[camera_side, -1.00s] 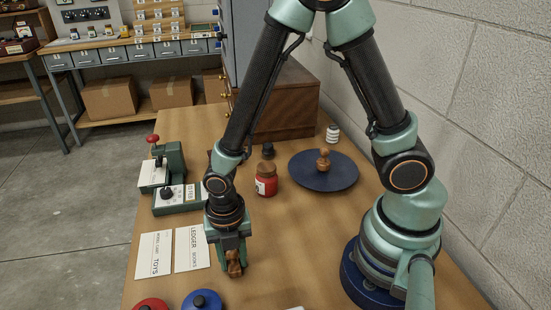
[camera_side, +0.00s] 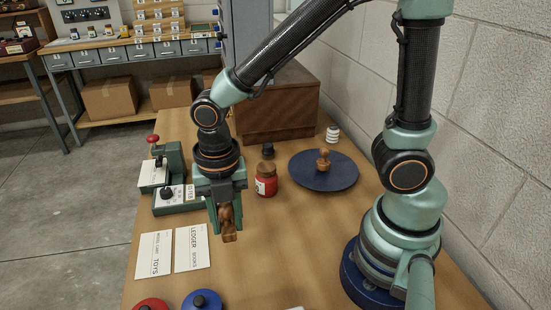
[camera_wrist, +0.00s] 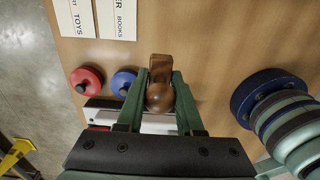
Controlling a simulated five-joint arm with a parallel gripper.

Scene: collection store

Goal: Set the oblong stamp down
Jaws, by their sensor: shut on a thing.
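The oblong stamp (camera_side: 230,237), brown wood with a rounded handle and a block-shaped foot, is held between the green fingers of my gripper (camera_side: 226,218). It appears to hang above the table (camera_side: 285,235), slightly tilted; the exact gap is hard to judge. In the wrist view my gripper (camera_wrist: 160,100) is shut on its round handle, with the block (camera_wrist: 160,67) pointing away from the fingers. A second wooden stamp (camera_side: 323,160) with a knob handle stands on a round dark blue plate (camera_side: 345,175), apart from my gripper.
Left of my gripper lie two printed cards, TOYS (camera_side: 154,254) and LEDGER BOOKS (camera_side: 192,248). Red (camera_side: 152,304) and blue (camera_side: 202,300) lidded pads are at the front. A green press (camera_side: 172,165), a red jar (camera_side: 267,186) and a wooden cabinet (camera_side: 285,105) stand behind. Table right of the stamp is clear.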

